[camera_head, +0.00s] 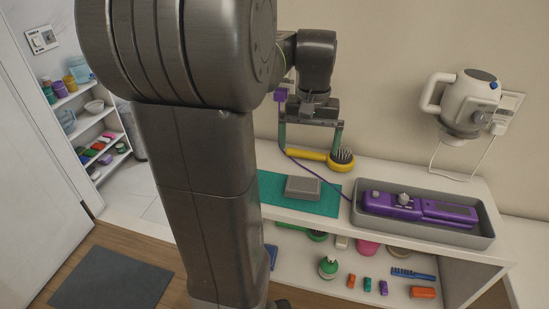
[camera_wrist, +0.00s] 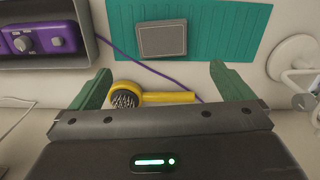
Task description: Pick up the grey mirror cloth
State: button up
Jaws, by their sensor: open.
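The grey mirror cloth (camera_head: 303,188) looks like a small folded grey rectangle lying flat on a teal mat (camera_head: 272,196) on the white counter. It also shows in the wrist view (camera_wrist: 162,39), at the top middle, with the teal mat around it. My gripper (camera_head: 310,146) is open and empty, pointing down behind the cloth, towards the wall. In the wrist view, its green fingers (camera_wrist: 160,72) are spread wide, with the cloth beyond their tips. A yellow brush (camera_head: 312,157) lies behind the mat, below my gripper and apparently between the fingers. I cannot tell whether they touch it.
A grey tray (camera_head: 425,233) with a purple device (camera_head: 400,205) stands right of the mat. A purple cord runs past the mat. A white hair dryer (camera_head: 463,103) hangs on the wall. Several small items lie on the lower shelf. A white pipe-like fitting (camera_wrist: 290,57) is right in the wrist view.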

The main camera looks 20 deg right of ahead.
send_over(303, 184)
jog(key=f, duration=0.8)
jog(key=shift+s+f, duration=0.3)
jog(key=f, duration=0.5)
jog(key=shift+w, duration=0.3)
jog(key=c, duration=0.8)
